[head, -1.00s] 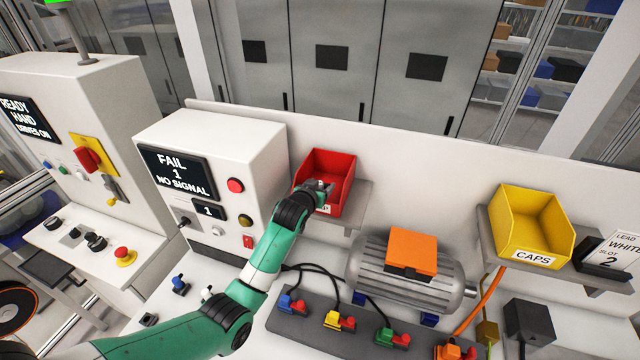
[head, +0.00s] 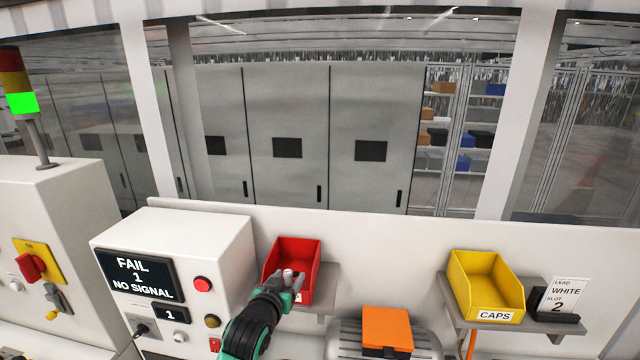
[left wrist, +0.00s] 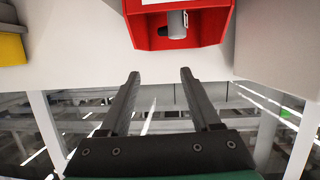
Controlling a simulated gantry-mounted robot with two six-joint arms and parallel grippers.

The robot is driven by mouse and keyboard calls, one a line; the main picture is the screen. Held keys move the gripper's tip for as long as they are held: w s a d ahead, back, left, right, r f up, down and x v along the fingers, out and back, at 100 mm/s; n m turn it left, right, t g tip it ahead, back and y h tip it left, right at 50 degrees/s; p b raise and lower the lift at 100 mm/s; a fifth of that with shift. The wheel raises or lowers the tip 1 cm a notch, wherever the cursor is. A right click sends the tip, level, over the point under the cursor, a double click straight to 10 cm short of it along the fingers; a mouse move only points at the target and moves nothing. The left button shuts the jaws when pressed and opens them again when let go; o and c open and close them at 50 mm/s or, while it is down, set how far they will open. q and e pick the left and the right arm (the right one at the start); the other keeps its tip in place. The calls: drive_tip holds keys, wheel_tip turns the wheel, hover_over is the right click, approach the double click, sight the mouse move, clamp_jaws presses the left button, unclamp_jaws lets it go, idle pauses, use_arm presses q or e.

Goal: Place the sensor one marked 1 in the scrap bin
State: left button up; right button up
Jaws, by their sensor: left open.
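The red scrap bin (head: 306,270) stands on a small shelf beside the test box. Its label is mostly hidden behind my left gripper. A grey cylindrical sensor lies in the bin (left wrist: 205,38) in the left wrist view, with a small white tag at its side. This sensor (left wrist: 177,28) is apart from my fingers; its number cannot be read. My left gripper (head: 284,290) is at the front of the bin in the head view. In the left wrist view my left gripper (left wrist: 160,75) is open, with nothing between its fingers. My right gripper is not in view.
The test box screen (head: 140,274) reads FAIL 1 NO SIGNAL. A yellow CAPS bin (head: 487,284) and a slot 2 card (head: 563,296) stand on the right shelf. An orange-topped motor (head: 387,330) sits below, between the bins. The wall between the bins is clear.

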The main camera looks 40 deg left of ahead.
use_arm(q)
drive_tip(key=d+r+m+t+h, duration=0.15)
drive_tip(key=d+r+t, duration=0.25)
drive_tip(key=d+r, duration=0.6)
drive_tip(key=d+r+m+t+h, duration=0.15)
drive_tip(key=d+r+t, duration=0.3)
drive_tip(key=r, duration=0.95)
drive_tip(key=s+d+r+m+t+h, duration=0.4)
drive_tip(key=s+d+r+t+h, duration=0.2)
drive_tip(key=s+d+r, duration=0.8)
wheel_tip(320, 180, up, 4)
drive_tip(key=shift+s+d+f+m+t+h, duration=0.1)
drive_tip(key=shift+s+d+m+t+h, duration=0.25)
drive_tip(key=shift+s+t, duration=0.3)
drive_tip(key=shift+s+a, duration=0.1)
drive_tip(key=shift+a, duration=0.05)
